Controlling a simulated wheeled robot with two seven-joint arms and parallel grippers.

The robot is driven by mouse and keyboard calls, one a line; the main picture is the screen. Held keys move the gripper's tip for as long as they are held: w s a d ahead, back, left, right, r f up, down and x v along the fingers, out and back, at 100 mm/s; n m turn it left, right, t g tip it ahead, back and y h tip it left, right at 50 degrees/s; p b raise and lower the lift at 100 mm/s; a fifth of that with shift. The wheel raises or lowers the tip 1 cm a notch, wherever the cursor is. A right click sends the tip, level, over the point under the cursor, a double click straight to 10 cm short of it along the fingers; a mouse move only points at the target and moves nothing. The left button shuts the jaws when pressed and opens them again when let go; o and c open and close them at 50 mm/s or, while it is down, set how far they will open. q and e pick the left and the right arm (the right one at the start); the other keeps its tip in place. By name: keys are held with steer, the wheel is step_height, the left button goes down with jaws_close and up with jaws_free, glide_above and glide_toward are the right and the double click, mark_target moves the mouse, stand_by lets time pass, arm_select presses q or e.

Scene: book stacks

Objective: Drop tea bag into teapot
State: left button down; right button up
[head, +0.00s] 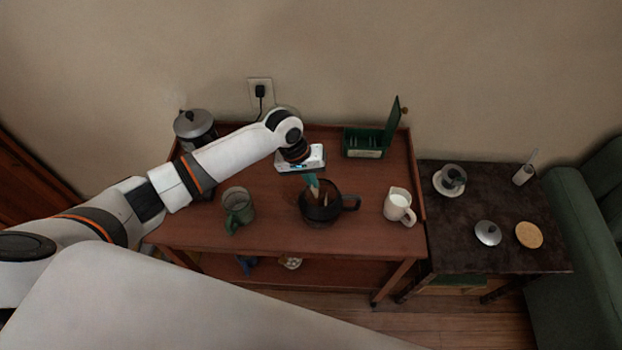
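A dark, lidless teapot (336,212) with its handle to the right stands on the reddish-brown wooden cart, near the middle. My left gripper (315,187) reaches down from the upper left, with its tips over or inside the teapot's open mouth. A small teal piece and brownish parts show there; I cannot tell which are fingers and which might be a tea bag. No tea bag is clearly visible. Whether the fingers are open or shut is too small to see. My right gripper is not in view.
On the cart (270,232) are a green mug (238,207), a white jug (398,206), a dark canister (194,125) and an open green box (366,150). The dark side table (462,220) holds a cup on a saucer, a metal lid (487,232) and a round coaster (529,235).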

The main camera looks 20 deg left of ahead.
arm_select(q)
steer(key=shift+f, duration=0.2)
steer(key=c, duration=1.6)
jaws_free()
steer(key=shift+o, duration=0.2)
steer(key=b+v, duration=0.1)
steer(key=v, duration=1.1)
